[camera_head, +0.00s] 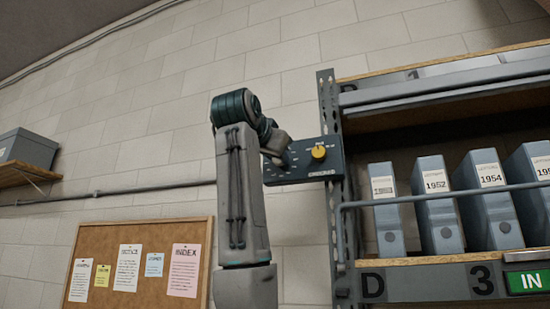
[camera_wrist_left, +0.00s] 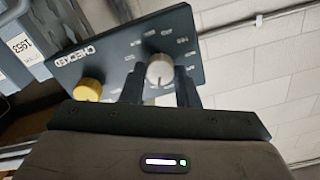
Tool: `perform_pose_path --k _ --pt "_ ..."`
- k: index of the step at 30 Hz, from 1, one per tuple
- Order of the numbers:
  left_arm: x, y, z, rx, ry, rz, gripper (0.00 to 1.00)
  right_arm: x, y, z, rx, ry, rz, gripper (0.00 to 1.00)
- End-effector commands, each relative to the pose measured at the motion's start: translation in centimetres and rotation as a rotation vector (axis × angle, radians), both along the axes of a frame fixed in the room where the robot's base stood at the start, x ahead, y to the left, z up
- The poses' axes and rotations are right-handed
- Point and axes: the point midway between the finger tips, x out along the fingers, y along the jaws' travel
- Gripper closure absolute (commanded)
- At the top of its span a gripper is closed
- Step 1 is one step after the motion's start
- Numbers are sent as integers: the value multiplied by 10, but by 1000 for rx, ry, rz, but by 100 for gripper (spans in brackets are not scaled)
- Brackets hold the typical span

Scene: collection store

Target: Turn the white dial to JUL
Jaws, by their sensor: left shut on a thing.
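A dark dial panel (camera_head: 300,172) is fixed beside the shelf upright; it also shows tilted in the left wrist view (camera_wrist_left: 118,52). The white dial (camera_wrist_left: 160,70) sits on it with small labels around it, too blurred to read, so I cannot tell which month it points to. My left gripper (camera_wrist_left: 160,82) has its two dark fingers on either side of the white dial and is shut on it. In the head view my left gripper (camera_head: 277,152) covers the white dial. A yellow dial (camera_head: 319,153) is on the same panel, apart from the fingers. My right gripper is not visible.
A metal shelf (camera_head: 333,210) with several grey binders (camera_head: 436,205) stands to the right of the panel. A cork board (camera_head: 140,255) with notes hangs at lower left. A grey box (camera_head: 28,147) rests on a wall shelf at far left. A pipe (camera_head: 125,190) runs along the wall.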

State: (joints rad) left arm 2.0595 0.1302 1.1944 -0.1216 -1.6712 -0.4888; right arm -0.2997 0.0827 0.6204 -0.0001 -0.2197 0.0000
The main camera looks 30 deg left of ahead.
Motion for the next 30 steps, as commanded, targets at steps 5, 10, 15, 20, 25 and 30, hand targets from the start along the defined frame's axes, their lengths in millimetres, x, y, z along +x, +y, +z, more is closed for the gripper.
perform_pose_path --k 5,10,15,20,25,30 --pt "0 0 -1 67 18 0 95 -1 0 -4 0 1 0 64" --pt "1 0 -1 99 26 0 95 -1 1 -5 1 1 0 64" --pt "1 0 0 108 27 0 95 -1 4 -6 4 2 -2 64" --pt "1 0 0 107 27 0 95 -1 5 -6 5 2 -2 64" --pt "1 0 0 106 27 0 55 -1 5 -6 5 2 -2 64" --pt "0 0 0 106 27 0 50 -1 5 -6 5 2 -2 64"
